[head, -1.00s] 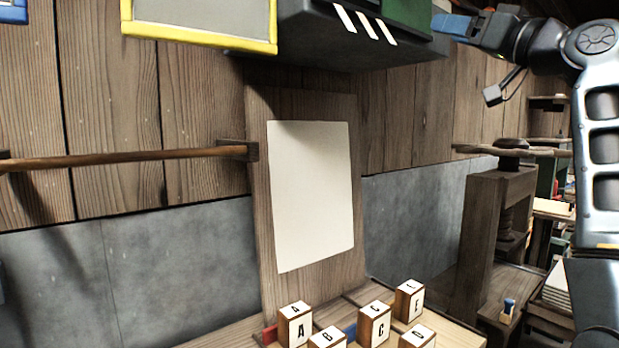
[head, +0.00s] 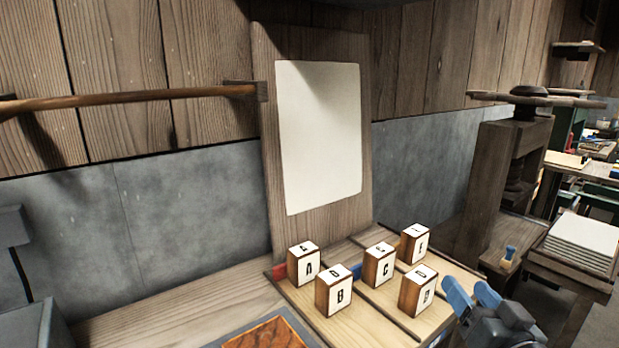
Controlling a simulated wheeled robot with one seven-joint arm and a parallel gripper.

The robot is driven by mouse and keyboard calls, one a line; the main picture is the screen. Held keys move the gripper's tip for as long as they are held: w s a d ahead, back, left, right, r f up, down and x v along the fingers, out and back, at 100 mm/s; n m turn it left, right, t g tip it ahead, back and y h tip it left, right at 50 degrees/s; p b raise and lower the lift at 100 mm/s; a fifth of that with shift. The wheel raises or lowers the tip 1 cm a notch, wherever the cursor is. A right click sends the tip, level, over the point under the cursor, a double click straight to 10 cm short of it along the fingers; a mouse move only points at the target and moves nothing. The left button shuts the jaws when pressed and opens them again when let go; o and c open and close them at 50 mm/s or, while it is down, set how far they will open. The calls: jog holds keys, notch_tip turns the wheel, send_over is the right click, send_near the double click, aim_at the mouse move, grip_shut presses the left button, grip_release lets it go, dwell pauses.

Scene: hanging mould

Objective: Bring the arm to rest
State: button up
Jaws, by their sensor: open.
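My gripper (head: 471,297) shows at the lower right of the head view, with its two blue fingers pointing up and away. The fingers are apart and nothing is between them. It is in front of and right of the lettered wooden blocks, close to the block at the front right (head: 418,290) in the picture. Whether it touches that block or the bench I cannot tell. Only the gripper end shows; most of my arm is out of view.
Several lettered blocks (head: 340,290) stand on a wooden bench (head: 180,325) before an upright board with a blank white sheet (head: 320,135). A wooden screw press (head: 492,185) stands right, beside a stack of white sheets (head: 583,240). A wooden rail (head: 130,100) runs along the left wall.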

jog(key=s+a+f+g+h, duration=0.1)
jog(key=s+f, duration=0.4)
jog(key=s, duration=0.6)
jog(key=s+a+f+g+h, duration=0.1)
jog(key=s+f, duration=0.4)
jog(key=s, duration=0.5)
jog(key=s+a+r+n, duration=0.1)
jog(key=s+r, duration=0.1)
jog(key=s, duration=0.9)
jog(key=s+a+r+n+g, duration=0.1)
jog(key=s+r, duration=0.1)
jog(key=s, duration=0.9)
jog(key=shift+s+a+r+n+y, duration=0.25)
jog(key=shift+a+r+n+y, duration=0.05)
jog(key=shift+y, duration=0.1)
